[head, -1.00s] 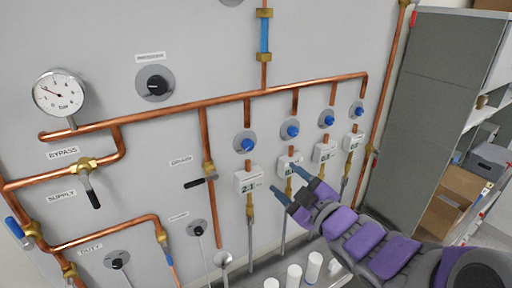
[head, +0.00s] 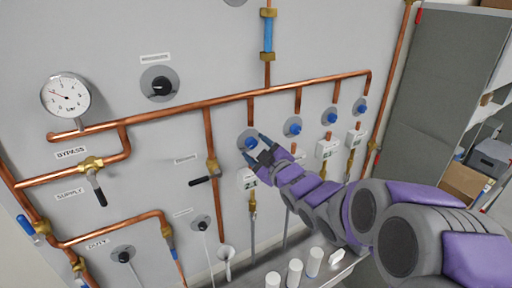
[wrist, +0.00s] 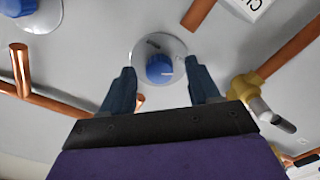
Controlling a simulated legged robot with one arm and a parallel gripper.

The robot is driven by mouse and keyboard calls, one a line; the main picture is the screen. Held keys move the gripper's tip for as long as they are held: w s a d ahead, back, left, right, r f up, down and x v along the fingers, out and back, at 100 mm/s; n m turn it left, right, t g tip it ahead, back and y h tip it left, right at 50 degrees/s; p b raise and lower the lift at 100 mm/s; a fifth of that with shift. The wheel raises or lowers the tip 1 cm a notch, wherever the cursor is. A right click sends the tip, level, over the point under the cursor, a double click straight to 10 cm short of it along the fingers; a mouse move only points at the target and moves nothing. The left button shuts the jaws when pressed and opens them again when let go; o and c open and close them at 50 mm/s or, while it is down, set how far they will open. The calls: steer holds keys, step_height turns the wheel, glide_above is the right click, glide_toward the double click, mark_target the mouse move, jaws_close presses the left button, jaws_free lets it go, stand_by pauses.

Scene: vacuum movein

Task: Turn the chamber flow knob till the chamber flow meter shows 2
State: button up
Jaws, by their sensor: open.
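A row of blue flow knobs sits on round grey plates on the panel. My gripper (head: 257,146) is open at the leftmost blue knob (head: 248,141). In the wrist view the blue knob (wrist: 160,67) shows between the two spread fingertips, with a gap on each side; its pale pointer mark faces right. The white flow meter (head: 246,180) below this knob is partly covered by my gripper, and its digits are too small to read surely. I cannot read which knob is labelled chamber flow.
Other blue knobs (head: 293,127) and white meters (head: 327,150) stand to the right. A copper pipe (head: 220,103) runs above the knobs. A black-handled valve (head: 203,180) is at left. White cylinders (head: 294,272) stand on a shelf below.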

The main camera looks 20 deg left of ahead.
steer(key=shift+w+a, duration=0.25)
